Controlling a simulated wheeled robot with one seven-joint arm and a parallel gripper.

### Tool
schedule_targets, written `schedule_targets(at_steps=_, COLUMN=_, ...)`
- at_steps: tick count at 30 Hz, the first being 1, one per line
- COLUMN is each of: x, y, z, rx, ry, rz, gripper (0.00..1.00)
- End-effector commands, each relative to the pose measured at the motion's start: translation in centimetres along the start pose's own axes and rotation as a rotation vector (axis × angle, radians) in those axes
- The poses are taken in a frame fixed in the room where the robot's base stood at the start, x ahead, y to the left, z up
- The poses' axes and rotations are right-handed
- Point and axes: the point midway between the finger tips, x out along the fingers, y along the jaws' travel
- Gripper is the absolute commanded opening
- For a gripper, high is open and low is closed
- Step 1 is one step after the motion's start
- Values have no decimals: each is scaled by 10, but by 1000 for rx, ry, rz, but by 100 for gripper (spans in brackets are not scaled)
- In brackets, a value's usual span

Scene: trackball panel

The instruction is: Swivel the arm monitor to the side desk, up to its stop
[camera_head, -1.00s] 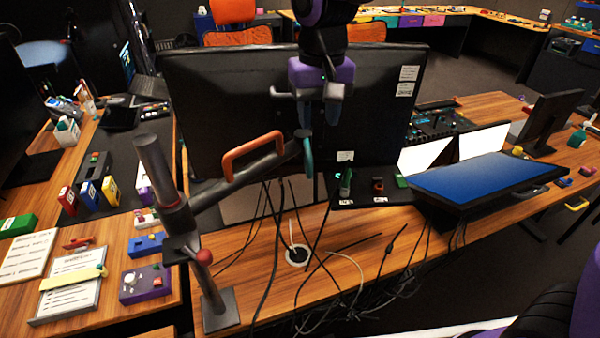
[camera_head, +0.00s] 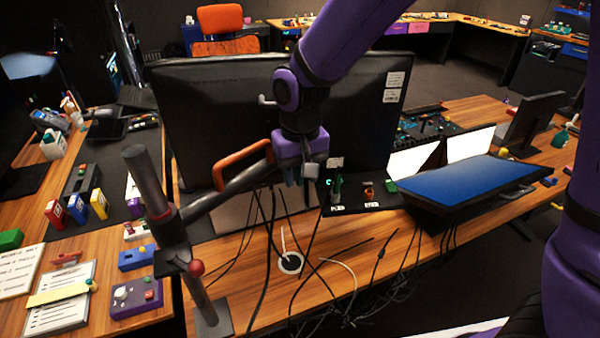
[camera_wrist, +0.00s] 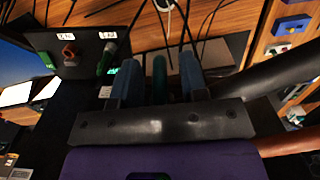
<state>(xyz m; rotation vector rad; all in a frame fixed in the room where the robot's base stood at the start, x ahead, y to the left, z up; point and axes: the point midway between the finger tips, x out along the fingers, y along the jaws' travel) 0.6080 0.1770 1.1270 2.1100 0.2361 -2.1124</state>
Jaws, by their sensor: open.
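The arm monitor (camera_head: 215,115) is a large dark panel seen from behind, in the middle of the head view. Its grey support arm (camera_head: 228,192) runs from a post (camera_head: 147,180) on the left and carries an orange handle (camera_head: 243,163). My gripper (camera_head: 300,178) is low behind the panel, at the far end of that arm. In the wrist view my gripper (camera_wrist: 158,78) is open, with one blue finger on each side of a teal upright bar (camera_wrist: 159,78). I cannot tell whether the fingers touch it. The side desk (camera_head: 105,240) is at the left.
The side desk holds several small colored boxes, a clipboard (camera_head: 62,298) and a purple control box (camera_head: 137,298). Loose cables hang below the support arm near a round desk grommet (camera_head: 290,263). A tilted blue screen (camera_head: 468,183) stands at the right. A red knob (camera_head: 196,268) sits on the post.

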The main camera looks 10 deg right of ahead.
Motion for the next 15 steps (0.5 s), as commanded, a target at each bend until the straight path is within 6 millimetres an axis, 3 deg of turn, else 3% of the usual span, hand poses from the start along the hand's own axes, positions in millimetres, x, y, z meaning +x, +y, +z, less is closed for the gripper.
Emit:
schedule_targets(at_steps=8, x=2, y=0, z=0, rx=0, ry=0, rz=0, gripper=40)
schedule_targets(at_steps=13, x=1, y=0, z=0, rx=0, ry=0, rz=0, gripper=3)
schedule_targets(at_steps=15, x=1, y=0, z=0, rx=0, ry=0, rz=0, gripper=0)
